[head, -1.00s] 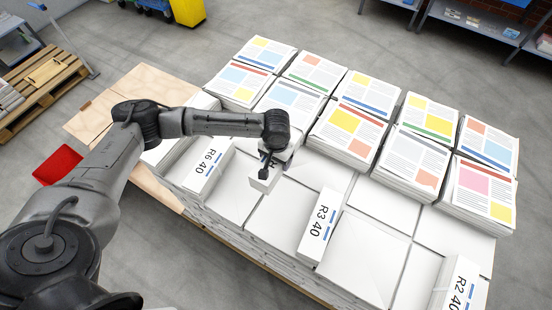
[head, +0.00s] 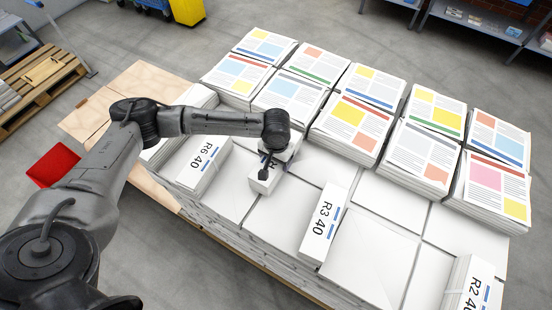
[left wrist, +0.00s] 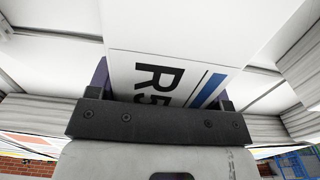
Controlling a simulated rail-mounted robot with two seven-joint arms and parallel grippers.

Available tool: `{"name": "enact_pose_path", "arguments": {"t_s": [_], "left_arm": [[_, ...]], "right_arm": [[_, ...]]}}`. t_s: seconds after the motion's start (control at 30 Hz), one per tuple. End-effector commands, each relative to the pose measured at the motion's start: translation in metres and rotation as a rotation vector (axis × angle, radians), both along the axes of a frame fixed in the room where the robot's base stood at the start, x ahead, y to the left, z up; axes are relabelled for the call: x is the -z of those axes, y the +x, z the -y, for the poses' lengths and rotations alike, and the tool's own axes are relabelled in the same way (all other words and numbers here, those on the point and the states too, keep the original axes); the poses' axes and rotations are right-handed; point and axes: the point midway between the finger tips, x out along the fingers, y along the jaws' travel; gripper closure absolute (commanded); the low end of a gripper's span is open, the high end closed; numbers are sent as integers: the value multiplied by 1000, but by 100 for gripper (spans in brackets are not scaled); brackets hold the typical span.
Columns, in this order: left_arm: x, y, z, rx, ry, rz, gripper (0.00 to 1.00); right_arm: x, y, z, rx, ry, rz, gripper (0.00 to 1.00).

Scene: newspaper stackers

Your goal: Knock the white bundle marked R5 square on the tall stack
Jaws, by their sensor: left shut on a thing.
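The white bundle marked R5 (left wrist: 168,62) fills the middle of the left wrist view, its black lettering and blue bar facing my camera. My left gripper (left wrist: 165,100) is shut on it, with a finger at each side of the bundle. In the head view the R5 bundle (head: 262,183) shows only in part beneath my left gripper (head: 268,166), between the bundles marked R6 and R3. It is over the white top of the tall stack (head: 372,258). I cannot tell whether it rests fully on the stack. My right gripper is not in view.
White bundles marked R6 (head: 203,163), R3 (head: 322,224) and R2 (head: 474,288) stand along the near side. Printed newspaper piles (head: 350,130) rise behind. A wooden pallet (head: 42,82) and a red bin (head: 55,166) are at left. Shelves (head: 478,32) stand at back right.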

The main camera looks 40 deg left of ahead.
Motion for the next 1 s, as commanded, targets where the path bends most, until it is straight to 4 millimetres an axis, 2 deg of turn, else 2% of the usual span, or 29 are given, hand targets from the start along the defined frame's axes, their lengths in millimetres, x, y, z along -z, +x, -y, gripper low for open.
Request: {"name": "enact_pose_path", "arguments": {"t_s": [1.0], "left_arm": [[-2,14,-3,0,-1,3,88]], "right_arm": [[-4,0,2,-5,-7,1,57]]}}
